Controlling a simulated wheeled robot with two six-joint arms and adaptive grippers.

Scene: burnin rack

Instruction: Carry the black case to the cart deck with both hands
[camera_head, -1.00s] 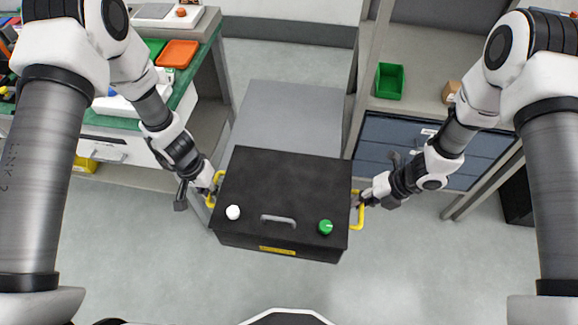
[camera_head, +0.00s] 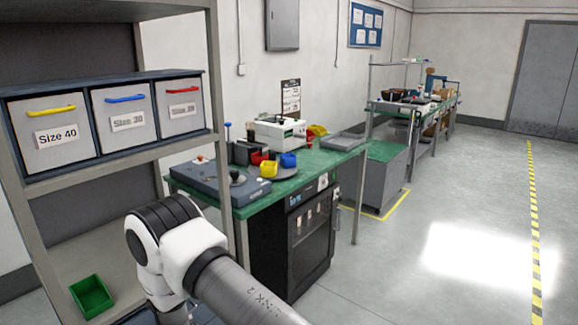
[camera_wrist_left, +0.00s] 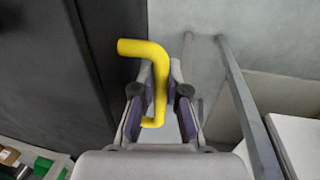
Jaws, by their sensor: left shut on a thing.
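In the left wrist view my left gripper (camera_wrist_left: 158,103) is shut on the yellow handle (camera_wrist_left: 157,60) of the black case (camera_wrist_left: 50,70). The dark side of the case fills the left of that view; most of the case is out of frame. The head view has turned away, and the case does not show there. One of my arms crosses its lower part, but neither gripper is visible. I cannot surely make out the cart deck.
In the head view a shelf holds labelled drawers (camera_head: 121,107), with a green bin (camera_head: 91,297) below. Beyond it stand a green-topped workbench (camera_head: 320,163) and a grey cabinet (camera_head: 382,185). Floor on the right (camera_head: 450,260) is clear.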

